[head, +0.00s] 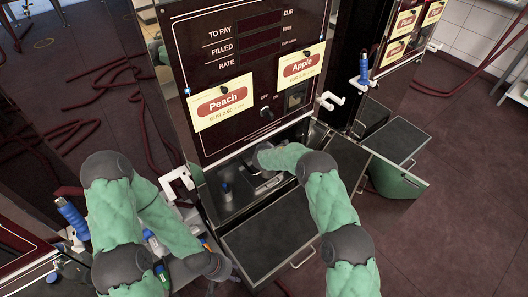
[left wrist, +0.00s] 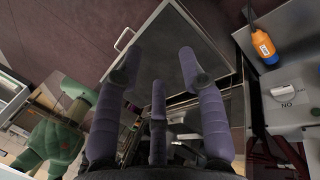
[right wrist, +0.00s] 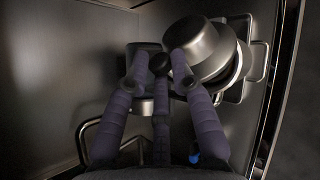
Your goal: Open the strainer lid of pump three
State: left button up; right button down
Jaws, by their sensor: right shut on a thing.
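The middle pump (head: 245,75) has Peach and Apple labels, and its lower compartment (head: 228,192) is open. My right gripper (head: 262,160) reaches into that compartment. In the right wrist view a dark metal cap, which looks like the strainer lid (right wrist: 200,45), sits tilted over a paler ring (right wrist: 238,62). The fingertips of my right gripper (right wrist: 160,70) close at the cap's left edge; the exact contact is partly hidden by the fingers. My left gripper (head: 222,270) is low in front of the pump. In the left wrist view its fingers (left wrist: 158,65) are spread and empty.
A flat dark panel (head: 270,240) with a handle sticks out below the compartment. Another dark panel (head: 395,135) stands out from the right pump. White hooks (head: 175,180) and blue-handled nozzles (head: 72,215) flank the pump. Red hoses (head: 105,85) lie at left.

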dwell(0.3)
pick_arm(q)
jog(key=shift+w+f, duration=0.15)
jog(key=shift+w, duration=0.1)
jog(key=c, duration=0.8)
jog(key=w+f+n+t, duration=0.1)
jog(key=w, duration=0.3)
jog(key=w+f+n+t, duration=0.1)
jog(key=w+f, duration=0.1)
jog(key=w, duration=0.2)
jog(key=w+d+f+t, duration=0.1)
jog(key=w, duration=0.3)
jog(key=shift+d+f+n+t+y, duration=0.1)
jog(key=shift+f+n+t+y, duration=0.2)
jog(key=shift+n+t, duration=0.1)
grip_shut()
jog(key=w+d+f+n+t, duration=0.15)
jog(key=w+n+t, duration=0.3)
jog(key=w, duration=0.55)
jog(key=w+d+n+t, duration=0.3)
jog(key=w+t, duration=0.2)
jog(key=w, duration=0.6)
jog(key=w+d+r+n+t, duration=0.2)
jog(key=w+d+r+t, duration=0.1)
jog(key=w, duration=0.4)
jog(key=w+d+r+n+t, duration=0.3)
jog(key=w+d+r, duration=0.2)
jog(key=w, duration=0.3)
jog(key=shift+d+n, duration=0.35)
jog(key=shift+d, duration=0.05)
